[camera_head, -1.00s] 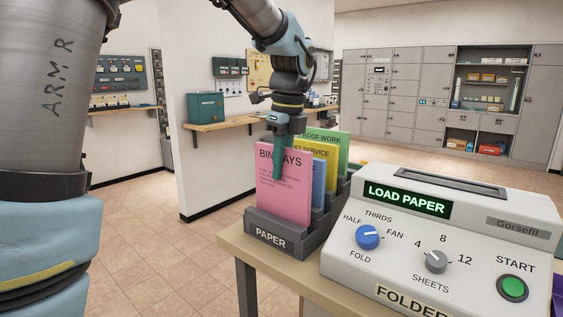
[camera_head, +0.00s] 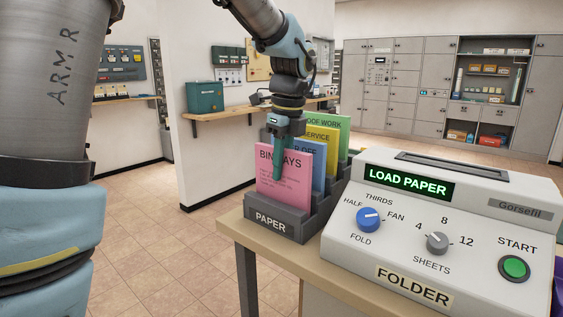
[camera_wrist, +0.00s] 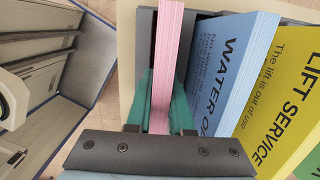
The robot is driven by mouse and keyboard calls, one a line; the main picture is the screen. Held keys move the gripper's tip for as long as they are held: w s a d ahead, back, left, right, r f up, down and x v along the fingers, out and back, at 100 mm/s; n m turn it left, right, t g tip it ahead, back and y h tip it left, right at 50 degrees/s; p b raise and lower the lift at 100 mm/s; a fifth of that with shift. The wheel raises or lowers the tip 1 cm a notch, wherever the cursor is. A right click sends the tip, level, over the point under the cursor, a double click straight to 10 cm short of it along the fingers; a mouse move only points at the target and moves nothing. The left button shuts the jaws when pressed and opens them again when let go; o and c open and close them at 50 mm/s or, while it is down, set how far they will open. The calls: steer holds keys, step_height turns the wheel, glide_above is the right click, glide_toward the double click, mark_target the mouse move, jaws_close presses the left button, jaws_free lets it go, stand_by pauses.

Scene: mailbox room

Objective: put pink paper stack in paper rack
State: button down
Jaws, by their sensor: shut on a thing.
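The pink paper stack (camera_head: 283,183) stands upright in the front slot of the dark grey paper rack (camera_head: 272,226), which is labelled PAPER. My gripper (camera_head: 279,160) is above the rack with its green fingers around the top of the pink stack. In the wrist view, my gripper (camera_wrist: 160,105) is shut on the pink stack (camera_wrist: 168,50), one finger on each side. The lower edge of the stack is hidden behind the rack's front wall. Blue (camera_head: 318,170), yellow (camera_head: 324,150) and green (camera_head: 338,137) stacks stand behind it in the rack.
A white folder machine (camera_head: 440,230) stands right of the rack on the same table (camera_head: 240,235); its display reads LOAD PAPER. It has a top slot (camera_head: 452,166), two knobs and a green START button. Lockers (camera_head: 395,95) line the far wall. Open floor lies left of the table.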

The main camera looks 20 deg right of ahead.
steer(key=shift+f, duration=0.4)
steer(key=c, duration=0.7)
jaws_free()
step_height(320, 180, up, 7)
steer(key=p, duration=0.7)
steer(key=shift+r, duration=0.1)
